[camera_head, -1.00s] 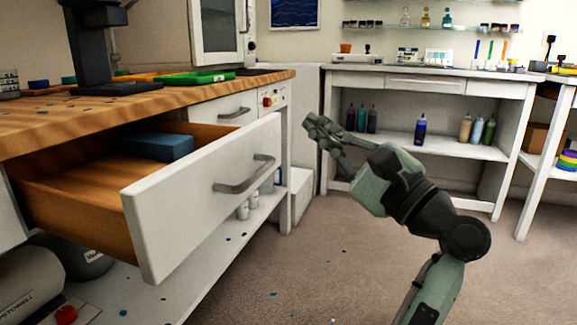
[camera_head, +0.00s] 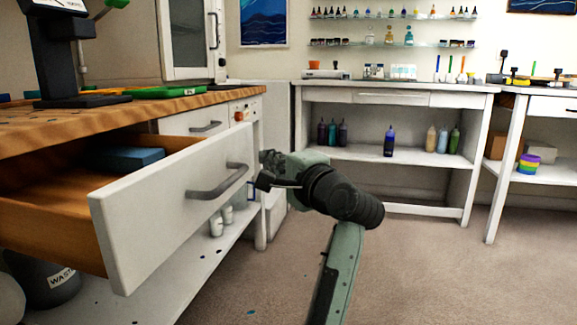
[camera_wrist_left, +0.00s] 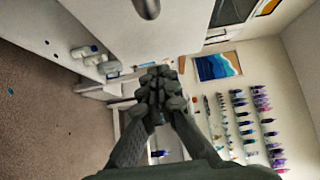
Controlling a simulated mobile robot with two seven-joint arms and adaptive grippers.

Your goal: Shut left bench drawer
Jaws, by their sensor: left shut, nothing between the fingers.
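The left bench drawer (camera_head: 140,222) is pulled far out from the wooden-topped bench (camera_head: 130,115), showing its wooden inside and a blue block (camera_head: 128,158). Its white front carries a grey bar handle (camera_head: 222,183). My left gripper (camera_head: 264,172) is just right of the front panel, close to the handle's far end; I cannot tell whether it touches. In the left wrist view, the shut, empty fingers (camera_wrist_left: 158,90) are below the white drawer front (camera_wrist_left: 100,25), and part of the handle (camera_wrist_left: 147,8) shows at the top edge. My right gripper is out of view.
A second, closed bench drawer (camera_head: 188,121) is behind the open one. Below is a low shelf (camera_head: 205,255) with white cups (camera_head: 221,219) and a dark waste container (camera_head: 45,278). A white shelf table (camera_head: 400,160) with bottles stands at the back. The floor at right is clear.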

